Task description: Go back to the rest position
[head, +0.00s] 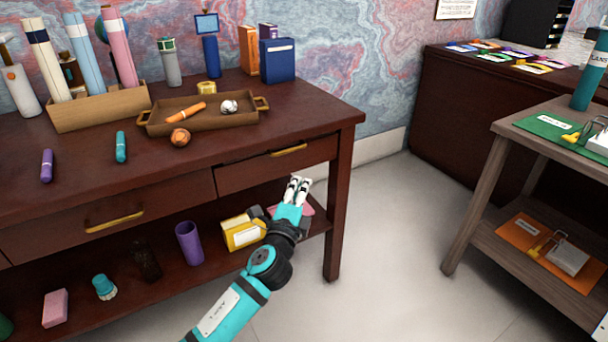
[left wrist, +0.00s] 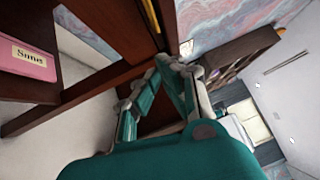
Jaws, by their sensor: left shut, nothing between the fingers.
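My left gripper (head: 299,186) is in front of the dark wooden desk (head: 240,151), below the right drawer and close to the right front leg. Its fingers are shut with nothing between them. In the left wrist view the closed fingertips (left wrist: 172,60) meet near the desk's dark wood. My right gripper is in neither view.
The desk's lower shelf holds a yellow box (head: 241,233), a purple cup (head: 189,243) and a pink block (head: 55,307). A brown tray (head: 155,125) sits on top. A grey side table (head: 490,170) stands right. The floor (head: 385,235) between is clear.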

